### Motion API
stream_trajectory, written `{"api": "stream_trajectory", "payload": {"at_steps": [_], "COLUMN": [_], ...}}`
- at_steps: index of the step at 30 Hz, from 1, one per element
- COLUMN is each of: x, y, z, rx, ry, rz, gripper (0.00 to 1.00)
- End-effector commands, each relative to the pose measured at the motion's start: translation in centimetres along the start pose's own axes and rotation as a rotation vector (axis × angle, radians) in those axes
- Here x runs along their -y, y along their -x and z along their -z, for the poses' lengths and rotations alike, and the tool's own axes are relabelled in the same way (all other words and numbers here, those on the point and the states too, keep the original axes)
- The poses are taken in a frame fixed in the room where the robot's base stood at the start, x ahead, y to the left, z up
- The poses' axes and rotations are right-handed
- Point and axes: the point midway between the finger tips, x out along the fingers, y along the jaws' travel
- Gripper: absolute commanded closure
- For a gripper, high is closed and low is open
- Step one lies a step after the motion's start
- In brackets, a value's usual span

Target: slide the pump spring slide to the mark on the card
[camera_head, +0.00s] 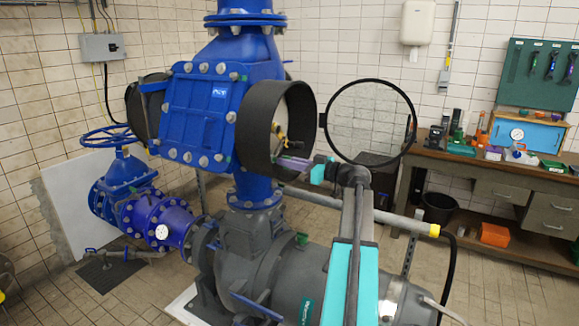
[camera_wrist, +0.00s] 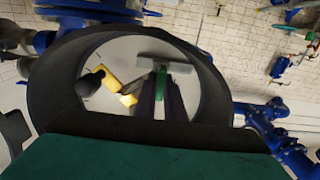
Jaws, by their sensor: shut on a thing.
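My gripper (camera_head: 283,161) reaches with its purple fingers into the open black round housing (camera_head: 254,125) on the right side of the blue pump body. In the wrist view my gripper (camera_wrist: 161,88) is shut on a small green piece, which I take for the pump spring slide (camera_wrist: 161,70). A grey crossbar (camera_wrist: 166,61) lies right at the green piece. Yellow parts (camera_wrist: 109,77) and a black knob (camera_wrist: 90,82) sit to the left inside the housing. I cannot make out the card or its mark.
A round black-rimmed cover (camera_head: 340,90) stands open right of the housing, close to my arm. The housing's thick rim surrounds my fingers. A workbench (camera_head: 470,165) with tools stands at the right wall. A blue handwheel (camera_head: 108,136) is at the left.

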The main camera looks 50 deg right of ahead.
Motion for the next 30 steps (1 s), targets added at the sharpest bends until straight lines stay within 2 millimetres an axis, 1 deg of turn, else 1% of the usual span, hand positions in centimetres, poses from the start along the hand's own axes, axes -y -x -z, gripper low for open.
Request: {"api": "stream_trajectory", "payload": {"at_steps": [1, 4, 15, 16, 18, 19, 30], "x": [0.54, 0.88, 0.96, 0.95, 0.94, 0.94, 0.91], "y": [0.02, 0.02, -0.02, -0.02, -0.02, -0.02, 0.12], "z": [-0.27, -0.2, -0.01, -0.01, -0.01, -0.01, -0.04], "rx": [-0.001, 0.0, 0.0, 0.0, 0.0, 0.0, 0.0], "ry": [0.0, 0.0, -0.001, 0.0, 0.0, 0.0, 0.0], "rz": [0.003, 0.003, 0.003, 0.003, 0.002, 0.002, 0.001], "gripper": [1.0, 1.0, 1.0, 0.87, 0.76, 0.72, 0.72]}}
